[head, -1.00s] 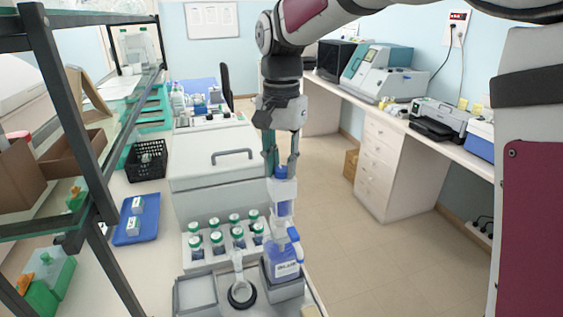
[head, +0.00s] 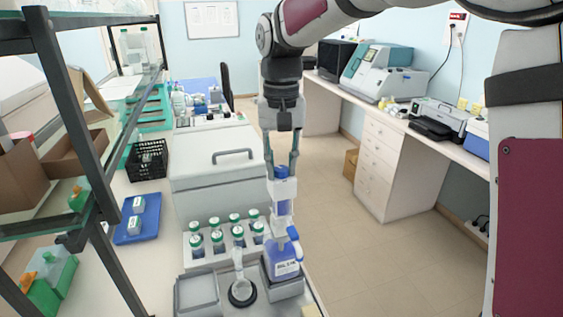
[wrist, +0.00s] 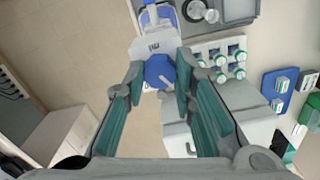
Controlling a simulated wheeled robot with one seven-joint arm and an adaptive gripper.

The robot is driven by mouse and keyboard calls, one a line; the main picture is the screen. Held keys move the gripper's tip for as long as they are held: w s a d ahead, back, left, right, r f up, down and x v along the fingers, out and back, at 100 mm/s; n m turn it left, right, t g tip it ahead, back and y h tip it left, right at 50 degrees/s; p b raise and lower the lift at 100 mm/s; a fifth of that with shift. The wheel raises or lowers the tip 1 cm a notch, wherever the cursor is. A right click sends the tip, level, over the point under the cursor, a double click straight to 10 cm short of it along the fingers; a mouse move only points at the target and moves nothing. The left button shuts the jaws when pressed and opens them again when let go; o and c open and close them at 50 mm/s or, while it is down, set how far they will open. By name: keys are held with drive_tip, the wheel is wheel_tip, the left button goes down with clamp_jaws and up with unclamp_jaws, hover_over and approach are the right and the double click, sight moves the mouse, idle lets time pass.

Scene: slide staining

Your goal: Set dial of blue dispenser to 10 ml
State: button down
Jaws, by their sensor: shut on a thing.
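The blue dispenser (head: 284,268) stands upright in a grey holder at the front of the bench, with a blue bottle below and a clear and white column above. Its blue dial (wrist: 160,71) is at the top and shows a pale mark line in the wrist view. My gripper (head: 282,172) comes straight down from above, and its two teal fingers are shut on the dial from both sides, as the wrist view (wrist: 161,80) also shows. The dial's scale is too small to read.
Several green-capped bottles (head: 237,229) stand in a white rack beside the dispenser. A grey box with a handle (head: 213,180) is behind them. A flask (head: 241,290) stands on the left. A shelf frame (head: 70,140) is at far left. Open floor lies right.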

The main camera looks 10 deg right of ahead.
sight(281, 168)
drive_tip(key=n, duration=1.2)
idle(0.6)
drive_tip(key=c, duration=1.3)
unclamp_jaws()
drive_tip(key=shift+r, duration=0.1)
wheel_tip(281, 168, up, 12)
drive_tip(key=shift+f, duration=0.1)
